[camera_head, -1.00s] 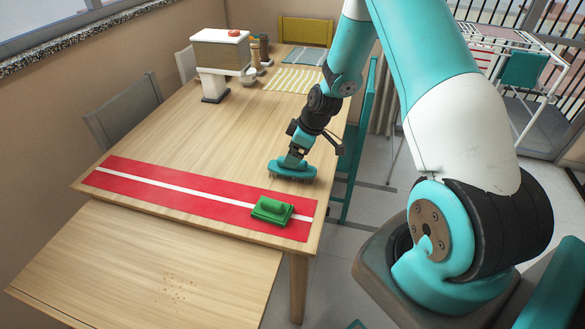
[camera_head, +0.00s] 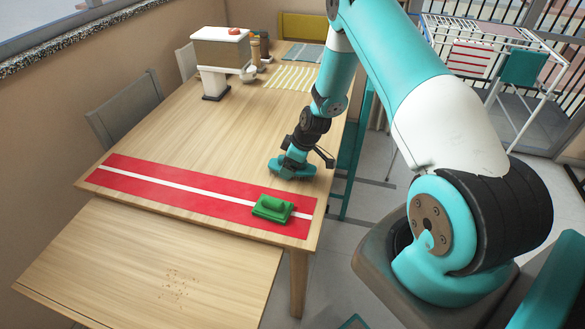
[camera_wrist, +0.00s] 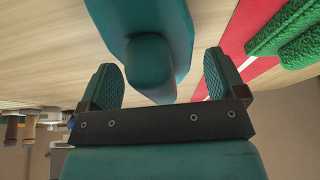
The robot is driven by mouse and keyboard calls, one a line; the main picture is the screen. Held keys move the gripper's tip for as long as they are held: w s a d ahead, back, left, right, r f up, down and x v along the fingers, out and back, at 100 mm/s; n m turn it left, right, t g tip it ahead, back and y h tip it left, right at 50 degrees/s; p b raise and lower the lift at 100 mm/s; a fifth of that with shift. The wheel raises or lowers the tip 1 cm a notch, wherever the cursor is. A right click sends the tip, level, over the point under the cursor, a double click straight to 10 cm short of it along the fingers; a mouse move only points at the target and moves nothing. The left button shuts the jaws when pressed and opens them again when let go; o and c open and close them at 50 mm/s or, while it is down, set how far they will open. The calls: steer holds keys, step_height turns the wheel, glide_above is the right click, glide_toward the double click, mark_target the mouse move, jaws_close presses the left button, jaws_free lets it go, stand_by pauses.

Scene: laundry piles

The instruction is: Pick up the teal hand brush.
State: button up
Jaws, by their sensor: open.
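The teal hand brush (camera_head: 303,173) sits on the wooden table, just beyond the red runner near the table's right edge. In the wrist view the brush (camera_wrist: 150,25) has a long flat body with a rounded raised handle, which lies between my two finger pads. My gripper (camera_wrist: 162,68) is open, with one textured pad on each side of the handle and gaps visible between. In the head view my gripper (camera_head: 291,160) is right over the brush and hides part of it.
A green brush-like block (camera_head: 272,208) lies on the red runner (camera_head: 150,183), in front of the teal brush. A white-topped box on a stand (camera_head: 220,48) is at the back left. The table's middle (camera_head: 190,135) is clear. A grey chair (camera_head: 125,105) stands at left.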

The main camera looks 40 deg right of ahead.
steer(key=shift+f+b, duration=0.25)
steer(key=shift+b, duration=0.05)
stand_by(0.4)
steer(key=c, duration=1)
